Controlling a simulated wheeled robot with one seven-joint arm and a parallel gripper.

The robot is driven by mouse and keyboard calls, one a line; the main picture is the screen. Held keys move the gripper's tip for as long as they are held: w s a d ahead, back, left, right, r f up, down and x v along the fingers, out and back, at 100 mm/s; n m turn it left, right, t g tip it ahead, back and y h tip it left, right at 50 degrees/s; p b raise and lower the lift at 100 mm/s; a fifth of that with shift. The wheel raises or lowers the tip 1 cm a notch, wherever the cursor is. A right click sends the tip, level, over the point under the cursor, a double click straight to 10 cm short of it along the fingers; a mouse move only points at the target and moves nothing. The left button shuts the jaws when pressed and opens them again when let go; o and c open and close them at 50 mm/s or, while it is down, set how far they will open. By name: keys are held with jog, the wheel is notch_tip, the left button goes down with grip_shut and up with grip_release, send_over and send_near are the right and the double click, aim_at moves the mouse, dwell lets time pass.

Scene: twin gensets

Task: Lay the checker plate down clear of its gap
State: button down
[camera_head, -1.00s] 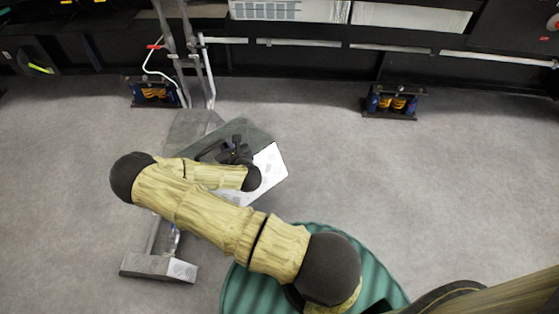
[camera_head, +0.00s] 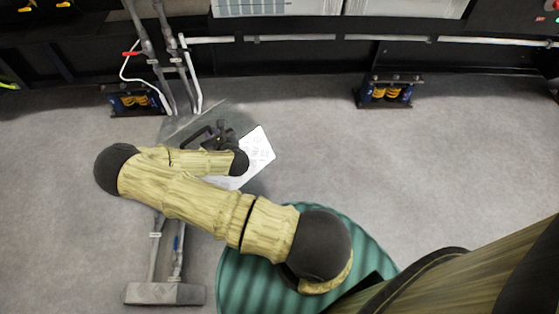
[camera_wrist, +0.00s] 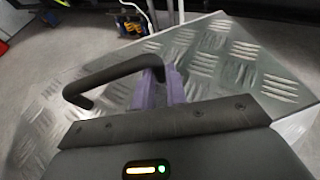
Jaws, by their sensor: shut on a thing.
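The checker plate (camera_head: 257,153) is a bright metal sheet with raised tread marks, partly hidden by my arm in the head view. In the wrist view the plate (camera_wrist: 245,75) fills the middle, with its black bar handle (camera_wrist: 105,80) on top. My gripper (camera_head: 222,134) is at this handle; its purple fingers (camera_wrist: 158,92) are shut on it. A dark shadow lies by the plate's lower edge; I cannot tell its height above the floor.
Upright pipes (camera_head: 186,75) rise behind the plate to the dark skid. Blue and yellow spring mounts stand at left (camera_head: 135,100) and right (camera_head: 389,91). The grey floor (camera_head: 330,150) to the right is bare.

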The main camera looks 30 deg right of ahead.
jog(key=shift+w+a+r, duration=0.1)
jog(key=shift+w+a, duration=0.05)
jog(key=shift+s+a, duration=0.1)
jog(key=shift+s, duration=0.15)
jog(key=d+f+m+h+b, duration=0.1)
jog(key=d+f+b, duration=0.4)
jog(key=d, duration=0.7)
jog(key=s+d+f+m+h+b, duration=0.1)
jog(key=d+f+b, duration=0.5)
jog(key=d, duration=0.7)
jog(key=d+f+m+h+b, duration=0.2)
jog(key=d+f+b, duration=0.3)
jog(key=d+f, duration=0.4)
jog(key=d, duration=0.3)
jog(key=shift+s+d+g+h, duration=0.3)
jog(key=shift+s+d, duration=0.05)
notch_tip(320, 180, down, 6)
jog(key=b, duration=0.4)
jog(key=shift+f, duration=0.15)
